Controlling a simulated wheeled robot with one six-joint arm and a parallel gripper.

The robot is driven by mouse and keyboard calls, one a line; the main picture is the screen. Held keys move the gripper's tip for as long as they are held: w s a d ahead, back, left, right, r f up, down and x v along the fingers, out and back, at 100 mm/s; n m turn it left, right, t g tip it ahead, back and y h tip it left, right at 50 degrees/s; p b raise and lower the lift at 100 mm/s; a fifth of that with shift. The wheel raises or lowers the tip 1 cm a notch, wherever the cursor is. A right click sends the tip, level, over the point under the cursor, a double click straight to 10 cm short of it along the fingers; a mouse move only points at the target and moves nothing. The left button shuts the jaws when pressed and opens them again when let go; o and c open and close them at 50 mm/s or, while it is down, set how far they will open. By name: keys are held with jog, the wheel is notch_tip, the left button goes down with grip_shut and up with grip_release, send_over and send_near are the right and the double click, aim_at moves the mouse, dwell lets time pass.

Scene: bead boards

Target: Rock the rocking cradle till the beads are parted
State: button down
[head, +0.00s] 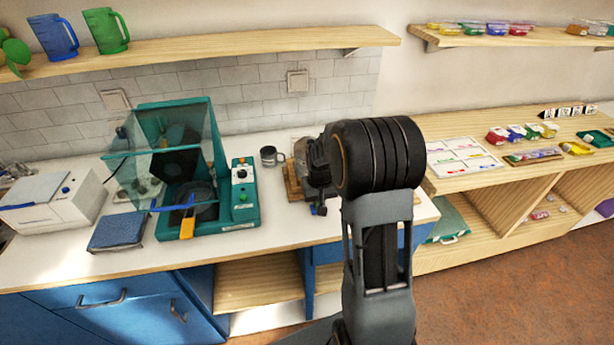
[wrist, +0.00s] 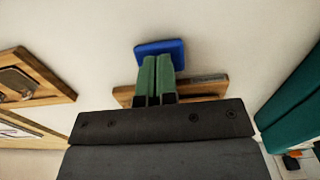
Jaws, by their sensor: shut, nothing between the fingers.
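In the wrist view, my gripper (wrist: 156,62) is shut, its two green fingers side by side with nothing between them. The fingertips overlap a blue pad (wrist: 172,46) beside a wooden piece with a grey strip (wrist: 210,85), likely the rocking cradle. I cannot tell whether they touch it. The fingers and gripper body hide the middle of the wooden piece. In the head view, my wrist covers most of this spot; a wooden edge (head: 292,182) shows to its left. No beads can be made out in either view.
A teal machine with a raised clear cover (head: 245,205) stands left of my gripper, with a grey mug (head: 271,156) between. A second wooden board with a metal plate (wrist: 40,70) lies at the wrist view's left. The white counter front (head: 285,235) is clear.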

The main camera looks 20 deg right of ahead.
jog(key=shift+r, duration=0.15)
jog(key=shift+r+p, duration=1.75)
jog(key=shift+r, duration=0.6)
jog(key=shift+f, duration=0.1)
jog(key=shift+f+b, duration=1.8)
jog(key=shift+f, duration=0.55)
jog(key=shift+r, duration=0.15)
jog(key=shift+r+p, duration=1.75)
jog(key=shift+r, duration=0.55)
jog(key=shift+r, duration=0.15)
